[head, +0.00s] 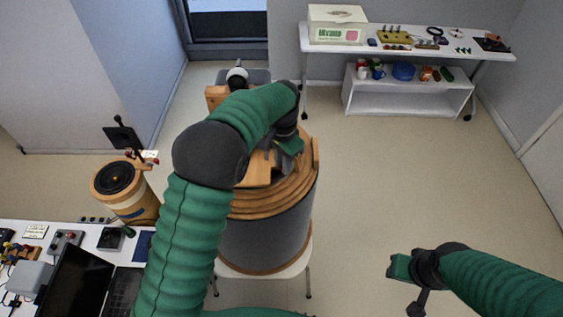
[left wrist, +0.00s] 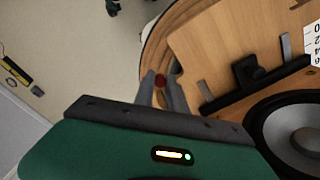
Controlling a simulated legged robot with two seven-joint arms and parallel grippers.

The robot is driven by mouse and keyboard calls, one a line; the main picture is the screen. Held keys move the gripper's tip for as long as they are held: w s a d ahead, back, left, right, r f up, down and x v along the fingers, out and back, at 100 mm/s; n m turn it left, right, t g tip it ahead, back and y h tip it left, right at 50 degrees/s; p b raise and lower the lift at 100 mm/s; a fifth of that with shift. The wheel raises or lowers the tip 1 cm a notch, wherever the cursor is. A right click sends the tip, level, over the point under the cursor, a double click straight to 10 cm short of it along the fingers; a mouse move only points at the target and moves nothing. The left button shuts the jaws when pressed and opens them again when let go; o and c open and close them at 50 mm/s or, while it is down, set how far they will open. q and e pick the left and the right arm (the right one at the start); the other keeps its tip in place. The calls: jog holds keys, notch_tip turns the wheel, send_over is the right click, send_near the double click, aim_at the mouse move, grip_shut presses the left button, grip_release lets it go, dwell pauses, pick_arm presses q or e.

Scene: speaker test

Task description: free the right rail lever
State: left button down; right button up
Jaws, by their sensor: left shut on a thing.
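A large round speaker cabinet (head: 265,235) with a dark body and a stepped wooden top stands on a white stand in the head view. My left gripper (left wrist: 161,88) is over its top, with its two grey fingers shut on a small dark red knob (left wrist: 160,80) near the rim of the wooden panel (left wrist: 205,50). I take the knob for the lever's end; the rest of the lever is hidden. In the head view my left arm covers much of the cabinet. My right gripper (head: 398,268) hangs over free floor at the lower right, away from the cabinet; its jaw opening is unclear.
In the left wrist view a black bar (left wrist: 245,92) and a speaker cone (left wrist: 298,130) are right of the fingers. A smaller wooden speaker (head: 125,190) and a desk with a laptop (head: 75,285) are at left. A white table (head: 445,55) stands at the back right.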

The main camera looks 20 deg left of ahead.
pick_arm(q)
jog(key=w+d+n+p, duration=0.1)
jog(key=n, duration=0.3)
jog(key=w+n+p, duration=0.1)
jog(key=n, duration=0.3)
jog(key=w+d+n+p, duration=0.1)
jog(key=n, duration=0.3)
jog(key=shift+w+d+p, duration=0.3)
jog(key=shift+w+p, duration=0.05)
jog(key=shift+n, duration=0.3)
jog(key=c, duration=1.7)
grip_release()
jog(key=o, duration=0.3)
jog(key=shift+w, duration=0.1)
jog(key=shift+o, duration=0.2)
